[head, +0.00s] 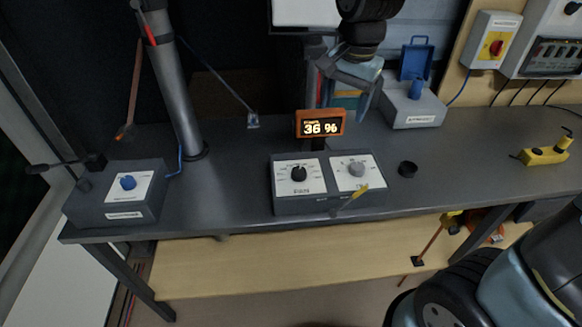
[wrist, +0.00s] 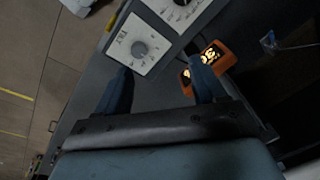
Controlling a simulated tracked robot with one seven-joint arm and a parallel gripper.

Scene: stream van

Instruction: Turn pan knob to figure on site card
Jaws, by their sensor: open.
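A grey control box (head: 330,203) on the bench has two white dial plates, with a black knob (head: 299,173) on the left and a grey knob (head: 356,169) on the right. The lettering is too small to tell surely which is pan. The grey knob also shows in the wrist view (wrist: 140,48); the black knob is at its top edge. An orange display (head: 320,123) behind the box reads 36 %. My gripper (head: 347,92) is open and empty, above and behind the box, touching neither knob. In the wrist view its fingers (wrist: 161,76) point toward the box. I cannot make out a site card.
A blue-knob box (head: 110,207) and grey post (head: 178,100) stand left. Another box (head: 414,108) stands back right, a yellow tool (head: 544,154) far right.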

